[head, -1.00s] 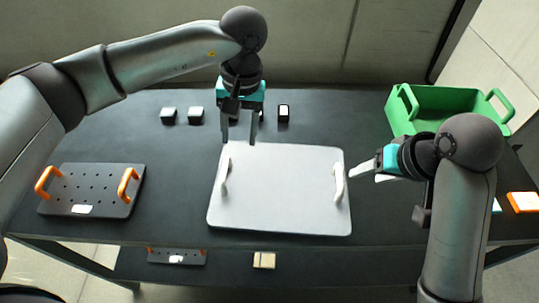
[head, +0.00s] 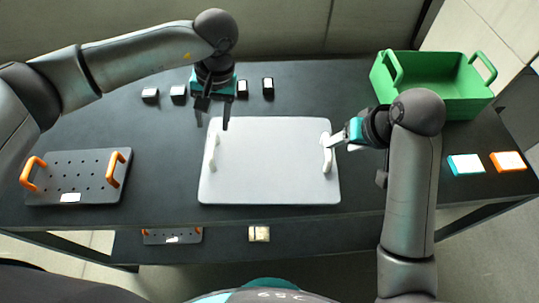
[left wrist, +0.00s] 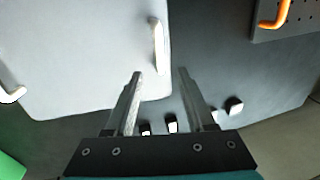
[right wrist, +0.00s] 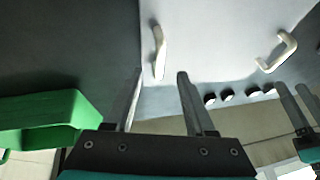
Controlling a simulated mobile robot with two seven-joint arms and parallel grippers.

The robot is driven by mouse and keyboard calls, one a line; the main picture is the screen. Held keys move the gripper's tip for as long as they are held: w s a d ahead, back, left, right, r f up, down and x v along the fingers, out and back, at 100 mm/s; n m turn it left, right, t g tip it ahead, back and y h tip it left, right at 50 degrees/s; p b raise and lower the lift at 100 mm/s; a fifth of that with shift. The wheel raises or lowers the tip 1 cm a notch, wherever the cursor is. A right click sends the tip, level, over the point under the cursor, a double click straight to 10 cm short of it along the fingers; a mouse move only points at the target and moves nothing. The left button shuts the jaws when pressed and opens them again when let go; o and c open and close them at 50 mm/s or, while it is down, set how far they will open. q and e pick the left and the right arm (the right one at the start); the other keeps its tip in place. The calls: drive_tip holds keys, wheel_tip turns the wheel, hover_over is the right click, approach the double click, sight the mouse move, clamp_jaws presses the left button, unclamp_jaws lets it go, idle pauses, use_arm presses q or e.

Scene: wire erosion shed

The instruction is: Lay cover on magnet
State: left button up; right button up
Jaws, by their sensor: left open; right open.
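A flat light grey plate, taken as the cover (head: 268,180), lies on the dark table with a white handle at each side. The left handle (head: 213,152) and right handle (head: 327,152) stand upright. My left gripper (head: 213,122) is open and empty above the plate's far left corner; the left handle lies ahead, between its fingertips' lines, in the left wrist view (left wrist: 158,45). My right gripper (head: 331,140) is open at the right handle, which shows between its fingers in the right wrist view (right wrist: 158,52); contact is unclear. I cannot tell which thing is the magnet.
A dark perforated plate (head: 85,176) with orange handles lies at left. Several small blocks (head: 178,92) stand along the back. A green crate (head: 450,100) is at back right, with teal (head: 466,164) and orange (head: 508,161) pieces nearby. A lower shelf holds another plate (head: 158,238) and a beige block (head: 259,234).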

sight(213, 139)
use_arm(q)
drive_tip(key=f, duration=0.3)
drive_tip(key=a+f, duration=0.1)
drive_tip(key=f, duration=0.4)
drive_tip(key=shift+s+a+f, duration=0.1)
drive_tip(key=shift+a+f, duration=0.25)
drive_tip(key=shift+f, duration=0.05)
use_arm(e)
drive_tip(key=x, duration=0.9)
drive_tip(key=shift+a, duration=0.1)
use_arm(q)
clamp_jaws()
use_arm(e)
clamp_jaws()
use_arm(q)
drive_tip(key=shift+r, duration=0.2)
use_arm(e)
drive_tip(key=shift+w+r, duration=0.1)
drive_tip(key=shift+r, duration=0.1)
